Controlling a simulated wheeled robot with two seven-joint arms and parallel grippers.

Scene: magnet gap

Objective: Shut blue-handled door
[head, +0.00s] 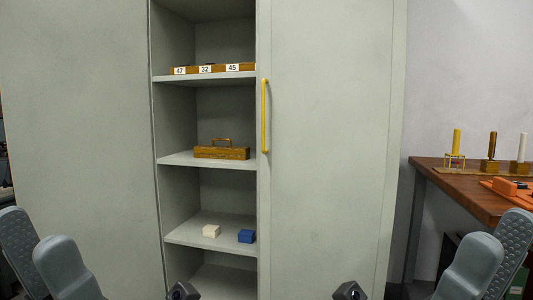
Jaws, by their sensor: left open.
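A tall grey-green cabinet fills the middle and left. Its right door panel (330,150) carries a vertical yellow handle (264,115) near its left edge. A plain grey-green panel (75,120) covers the left side, and no handle shows on it. No blue handle is in view. Between the two panels the cabinet stands open, with its shelves showing. My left gripper (32,230) is open and empty at the lower left, in front of the left panel. My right gripper (498,230) looks open and empty at the lower right, apart from the cabinet.
Shelves hold a numbered block strip (212,69), a wooden box with handle (221,152), a white block (211,231) and a blue block (246,236). A wooden table (440,180) at right bears upright cylinders (492,145) and an orange tray (500,187).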

